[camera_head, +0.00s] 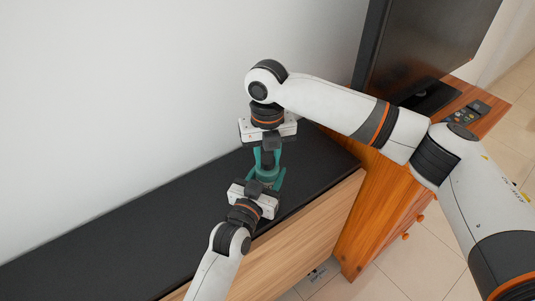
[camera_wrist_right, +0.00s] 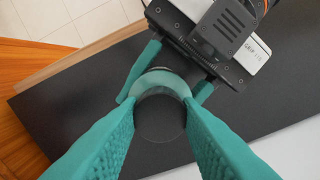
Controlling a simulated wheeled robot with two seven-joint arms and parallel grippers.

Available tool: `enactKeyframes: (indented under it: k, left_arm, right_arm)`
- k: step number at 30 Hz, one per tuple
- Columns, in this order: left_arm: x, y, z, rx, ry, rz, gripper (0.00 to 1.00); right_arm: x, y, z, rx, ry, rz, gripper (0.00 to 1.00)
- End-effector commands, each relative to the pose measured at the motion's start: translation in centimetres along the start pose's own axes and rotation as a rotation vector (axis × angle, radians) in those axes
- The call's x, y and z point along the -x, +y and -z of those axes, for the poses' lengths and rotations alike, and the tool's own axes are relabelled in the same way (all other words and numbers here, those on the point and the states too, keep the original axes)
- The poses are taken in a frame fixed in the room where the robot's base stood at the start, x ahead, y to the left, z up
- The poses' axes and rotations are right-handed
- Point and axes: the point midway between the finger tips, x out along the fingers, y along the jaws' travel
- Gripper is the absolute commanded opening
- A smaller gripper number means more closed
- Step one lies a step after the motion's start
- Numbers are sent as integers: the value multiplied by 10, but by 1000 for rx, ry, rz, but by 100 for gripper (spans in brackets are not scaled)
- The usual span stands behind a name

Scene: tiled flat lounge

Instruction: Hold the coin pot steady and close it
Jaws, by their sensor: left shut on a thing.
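The coin pot (camera_head: 267,176) stands on the black top of the low cabinet, small and partly hidden by my grippers in the head view. In the right wrist view it shows a curved teal rim (camera_wrist_right: 163,80) beside a dark round face (camera_wrist_right: 160,119). My left gripper (camera_head: 267,181) is shut on the pot from the front, its teal fingers on both sides of it. My right gripper (camera_head: 267,157) points down from above. Its fingers (camera_wrist_right: 160,112) lie either side of the dark round face; whether they press on it, I cannot tell.
The black cabinet top (camera_head: 120,245) is clear to the left, with a white wall behind it. At the right, an orange wooden cabinet (camera_head: 370,215) carries a black screen (camera_head: 415,45) and a remote (camera_head: 467,112).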

Motion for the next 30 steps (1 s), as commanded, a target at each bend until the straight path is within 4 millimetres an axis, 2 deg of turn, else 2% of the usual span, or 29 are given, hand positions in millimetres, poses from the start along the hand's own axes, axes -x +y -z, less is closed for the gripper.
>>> enactKeyframes:
  k: [2,7,11,30]
  left_arm:
    - [0,0,0,0,1,-1,0]
    - [0,0,0,0,1,-1,0]
    - [0,0,0,0,1,-1,0]
    - [0,1,0,0,1,-1,0]
  right_arm:
    - [0,0,0,-1,0,-1,3]
    - [0,0,0,-17,0,-1,3]
    - [-1,0,0,-158,-2,0,2]
    - [-2,-1,0,-1545,-3,-1,2]
